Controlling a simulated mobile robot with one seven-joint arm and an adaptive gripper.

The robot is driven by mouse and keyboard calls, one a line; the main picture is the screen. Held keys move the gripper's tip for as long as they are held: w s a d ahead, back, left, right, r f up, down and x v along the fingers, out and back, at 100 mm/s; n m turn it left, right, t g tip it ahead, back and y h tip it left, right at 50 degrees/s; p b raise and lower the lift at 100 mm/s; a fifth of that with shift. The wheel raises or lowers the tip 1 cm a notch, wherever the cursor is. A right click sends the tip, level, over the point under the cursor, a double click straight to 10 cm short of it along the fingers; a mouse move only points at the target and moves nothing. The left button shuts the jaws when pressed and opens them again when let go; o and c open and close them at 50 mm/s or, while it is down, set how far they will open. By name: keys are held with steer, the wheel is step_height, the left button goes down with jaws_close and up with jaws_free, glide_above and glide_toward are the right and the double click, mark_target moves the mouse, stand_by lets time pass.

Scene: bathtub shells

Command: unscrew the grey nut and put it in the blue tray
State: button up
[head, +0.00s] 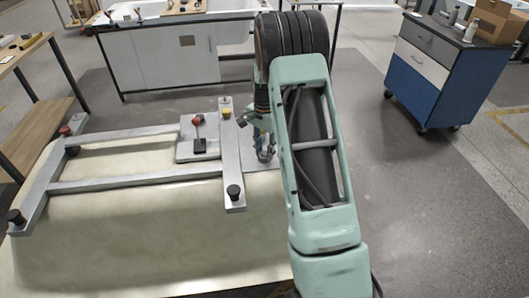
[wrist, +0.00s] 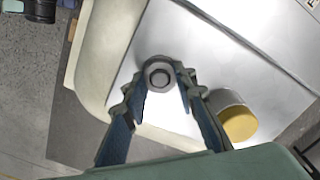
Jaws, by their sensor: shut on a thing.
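The grey nut (wrist: 160,76) shows in the wrist view as a round grey ring with a darker round centre, over the pale metal plate at the shell's edge. My gripper (wrist: 161,84) has its blue fingers closed on either side of it, so it is shut on the nut. In the head view my gripper (head: 264,150) points down at the right end of the metal frame, partly hidden by my arm. The nut is too small to make out there. I cannot tell whether it still sits on a thread. I see no blue tray in either view.
The grey frame (head: 135,182) with black, red and yellow knobs lies on the cream shell (head: 150,240). A yellow-ended knob (wrist: 237,120) stands close right of my fingers. A blue cabinet (head: 420,85) stands back right; open floor lies between.

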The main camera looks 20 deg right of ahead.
steer(key=n, duration=0.4)
steer(key=shift+n, duration=0.4)
steer(key=o, duration=1.2)
steer(key=shift+c, duration=0.6)
steer(key=m, duration=0.7)
steer(key=m+p, duration=0.1)
steer(key=m, duration=0.5)
